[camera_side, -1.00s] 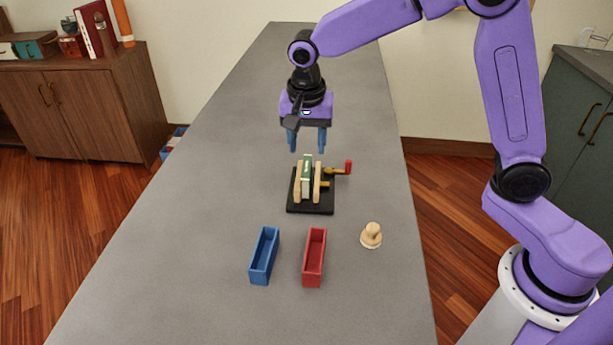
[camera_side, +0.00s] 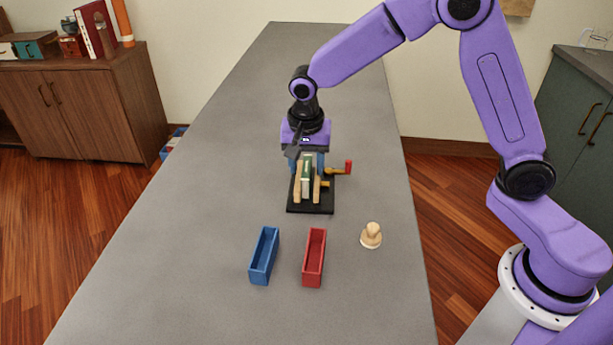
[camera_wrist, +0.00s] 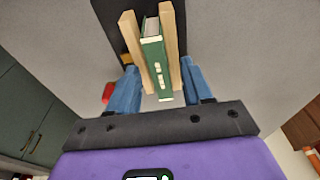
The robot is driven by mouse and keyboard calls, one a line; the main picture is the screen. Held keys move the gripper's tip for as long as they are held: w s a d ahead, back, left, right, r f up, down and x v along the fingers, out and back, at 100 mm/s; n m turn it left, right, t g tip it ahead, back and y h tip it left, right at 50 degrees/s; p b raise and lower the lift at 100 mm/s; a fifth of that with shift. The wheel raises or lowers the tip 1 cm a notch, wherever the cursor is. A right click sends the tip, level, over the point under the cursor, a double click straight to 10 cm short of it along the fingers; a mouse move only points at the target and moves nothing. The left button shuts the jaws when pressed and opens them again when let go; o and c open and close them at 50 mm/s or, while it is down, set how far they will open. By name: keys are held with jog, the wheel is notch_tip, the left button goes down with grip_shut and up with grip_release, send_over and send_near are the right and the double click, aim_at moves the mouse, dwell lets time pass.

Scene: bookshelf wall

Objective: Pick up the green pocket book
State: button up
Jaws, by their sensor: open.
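The green pocket book (camera_side: 306,171) stands upright between two wooden jaws of a small press on a black base (camera_side: 312,209). In the wrist view the book (camera_wrist: 156,70) shows its green spine with pale lettering, with a wooden jaw (camera_wrist: 134,50) on one side and another (camera_wrist: 170,45) on the other. My gripper (camera_side: 307,163) is low, at the far end of the press. In the wrist view its blue fingers (camera_wrist: 157,90) are open, one on each side of the book and jaws. Whether they touch the wood cannot be told.
A red-handled crank (camera_side: 347,167) sticks out to the right of the press. A blue open box (camera_side: 251,263) and a red open box (camera_side: 322,262) stand nearer the camera, with a wooden knobbed piece (camera_side: 371,238) to their right. The grey table is clear to the left.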

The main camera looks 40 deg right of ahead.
jog(key=shift+f, duration=0.25)
dwell(0.3)
grip_shut()
